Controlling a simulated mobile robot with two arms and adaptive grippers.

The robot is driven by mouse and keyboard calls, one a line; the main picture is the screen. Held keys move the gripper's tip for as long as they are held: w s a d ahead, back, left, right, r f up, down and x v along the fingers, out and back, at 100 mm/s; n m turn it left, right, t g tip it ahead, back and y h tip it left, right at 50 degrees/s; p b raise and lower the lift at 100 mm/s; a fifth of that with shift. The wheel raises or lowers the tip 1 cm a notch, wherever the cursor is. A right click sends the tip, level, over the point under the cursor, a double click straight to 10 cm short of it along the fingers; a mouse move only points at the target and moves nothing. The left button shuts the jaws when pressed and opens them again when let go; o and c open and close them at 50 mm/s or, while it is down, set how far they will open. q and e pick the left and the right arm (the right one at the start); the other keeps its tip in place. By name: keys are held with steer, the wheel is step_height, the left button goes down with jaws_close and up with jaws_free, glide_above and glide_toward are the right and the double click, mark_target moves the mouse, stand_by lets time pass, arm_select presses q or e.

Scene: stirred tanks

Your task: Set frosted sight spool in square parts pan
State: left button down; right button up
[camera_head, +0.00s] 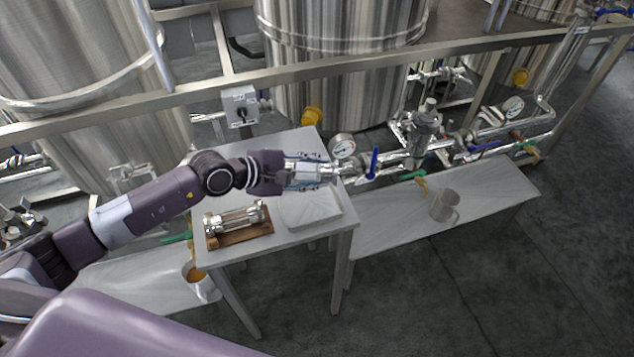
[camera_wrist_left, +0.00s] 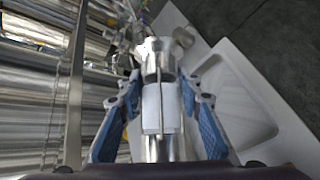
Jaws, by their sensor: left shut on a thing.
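The frosted sight spool (camera_wrist_left: 152,104) has a white cloudy tube between metal end flanges with thin rods. My left gripper (camera_head: 308,172) is shut on it, with blue-padded fingers on both sides in the left wrist view (camera_wrist_left: 160,115). In the head view the spool (camera_head: 312,172) is partly hidden by the fingers. The square parts pan (camera_head: 315,222) is a shallow white tray on the small table. The gripper and spool show just beyond its far edge in the head view. The pan lies right of the spool in the wrist view (camera_wrist_left: 258,140). My right gripper is not in view.
A clear sight spool (camera_head: 236,221) lies on a wooden cradle (camera_head: 240,237) left of the pan. A gauge (camera_head: 342,146) and a blue-handled valve (camera_head: 374,162) on the pipework are close to the gripper's right. A mug (camera_head: 443,206) stands on a lower bench.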

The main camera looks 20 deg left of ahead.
arm_select(q)
steer(key=shift+w+f, duration=0.1)
steer(key=shift+f, duration=2.7)
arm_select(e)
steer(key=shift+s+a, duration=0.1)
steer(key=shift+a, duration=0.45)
arm_select(q)
steer(key=shift+f+b, duration=0.55)
steer(key=shift+b, duration=0.1)
steer(key=c, duration=1.4)
jaws_free()
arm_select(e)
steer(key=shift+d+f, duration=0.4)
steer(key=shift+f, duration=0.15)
